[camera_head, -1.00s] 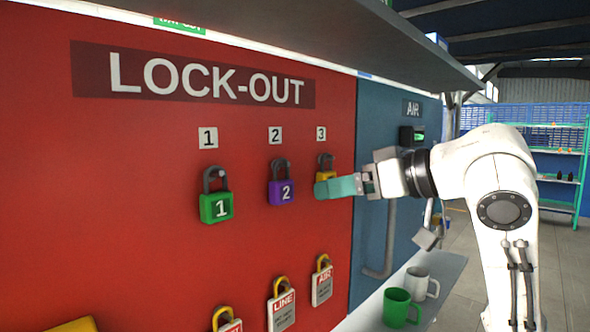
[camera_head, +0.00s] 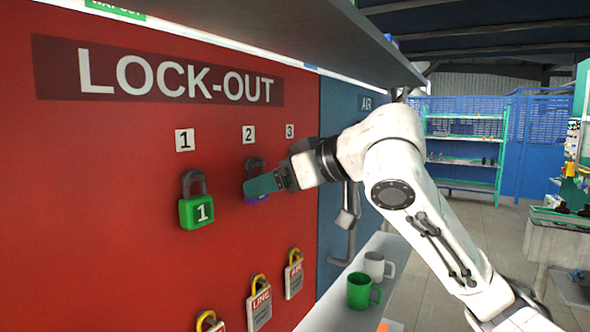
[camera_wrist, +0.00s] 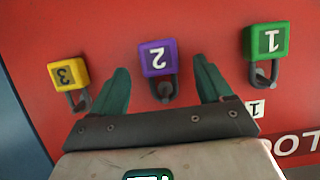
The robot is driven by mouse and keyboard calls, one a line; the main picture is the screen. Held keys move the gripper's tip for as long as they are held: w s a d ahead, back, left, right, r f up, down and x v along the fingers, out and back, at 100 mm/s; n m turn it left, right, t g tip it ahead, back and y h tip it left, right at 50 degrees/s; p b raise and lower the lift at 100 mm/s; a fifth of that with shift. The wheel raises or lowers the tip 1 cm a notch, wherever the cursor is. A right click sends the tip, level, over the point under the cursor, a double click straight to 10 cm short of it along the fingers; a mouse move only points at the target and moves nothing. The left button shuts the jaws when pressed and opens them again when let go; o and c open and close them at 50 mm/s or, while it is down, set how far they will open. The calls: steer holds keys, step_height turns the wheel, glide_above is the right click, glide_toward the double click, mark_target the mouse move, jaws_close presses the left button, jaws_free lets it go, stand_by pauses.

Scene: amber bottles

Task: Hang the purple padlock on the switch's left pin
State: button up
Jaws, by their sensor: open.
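The purple padlock (camera_head: 258,197), marked 2, hangs on the red board under the number 2 label. In the head view my gripper (camera_head: 262,185) is in front of it and hides most of its body. In the wrist view the purple padlock (camera_wrist: 158,58) is upside down, with its shackle between the two green fingers of my gripper (camera_wrist: 163,82). The fingers are spread wide, one on each side, and do not appear to touch it. I see no switch or left pin that I can make out in these frames.
A green padlock (camera_head: 197,211) hangs to the left and a yellow padlock (camera_wrist: 68,72) hangs on the other side. Tags with yellow shackles (camera_head: 259,303) hang below. A shelf juts out above. Mugs (camera_head: 359,291) stand on a ledge at the lower right.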

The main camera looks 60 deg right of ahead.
steer(key=shift+x, duration=1.2)
steer(key=shift+c, duration=0.2)
steer(key=c, duration=1.2)
steer(key=shift+o, duration=0.2)
steer(key=shift+r, duration=0.1)
steer(key=shift+r+p, duration=0.5)
steer(key=shift+p, duration=0.1)
steer(key=s, duration=0.7)
steer(key=shift+p, duration=0.4)
steer(key=shift+d, duration=0.2)
